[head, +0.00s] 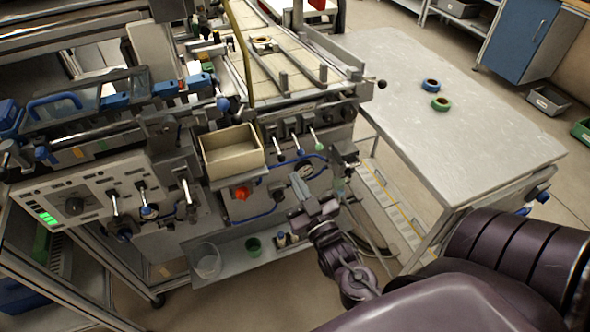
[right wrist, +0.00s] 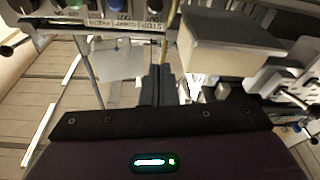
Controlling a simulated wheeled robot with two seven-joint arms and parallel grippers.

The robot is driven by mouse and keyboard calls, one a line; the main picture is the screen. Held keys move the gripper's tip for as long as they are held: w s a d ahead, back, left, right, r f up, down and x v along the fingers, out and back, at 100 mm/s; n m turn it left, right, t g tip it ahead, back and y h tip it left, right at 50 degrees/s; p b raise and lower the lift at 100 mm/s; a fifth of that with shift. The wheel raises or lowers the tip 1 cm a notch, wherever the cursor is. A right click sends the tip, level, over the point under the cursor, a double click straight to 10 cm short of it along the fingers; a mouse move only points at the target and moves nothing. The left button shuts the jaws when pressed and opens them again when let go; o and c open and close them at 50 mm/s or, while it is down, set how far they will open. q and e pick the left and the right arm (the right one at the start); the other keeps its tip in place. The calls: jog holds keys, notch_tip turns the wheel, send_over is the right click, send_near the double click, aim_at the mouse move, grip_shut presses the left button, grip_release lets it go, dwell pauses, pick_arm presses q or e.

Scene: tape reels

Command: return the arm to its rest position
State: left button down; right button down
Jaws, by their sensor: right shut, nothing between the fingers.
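My right gripper (head: 299,186) is in front of the machine's lower front panel, below and to the right of the beige open box (head: 232,152). Its arm comes up from the lower right of the head view. In the right wrist view its dark fingers (right wrist: 161,84) are together with nothing between them. A blue tape reel (head: 430,85) and a green tape reel (head: 441,104) lie close together on the grey table (head: 480,140), away from the gripper. My left gripper does not show.
The machine (head: 95,200) with levers and knobs fills the left and middle. A low shelf (head: 226,264) with small cups is left of my right forearm. Another reel (head: 262,42) lies on the machine's top. Most of the grey table is bare.

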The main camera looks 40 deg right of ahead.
dwell(0.4)
jog(key=s+a+f+n+g+y, duration=0.1)
jog(key=s+a+f+g+y, duration=0.25)
jog(key=f, duration=1.35)
jog(key=s+a+f+g, duration=0.3)
jog(key=s+f+g, duration=0.25)
jog(key=f, duration=1.05)
jog(key=s+f+g, duration=0.5)
jog(key=s+f, duration=0.4)
jog(key=s, duration=0.3)
jog(key=s+f+n+g, duration=0.1)
jog(key=s+f+g, duration=0.4)
jog(key=s+f, duration=0.4)
jog(key=s, duration=0.4)
jog(key=shift+f, duration=0.25)
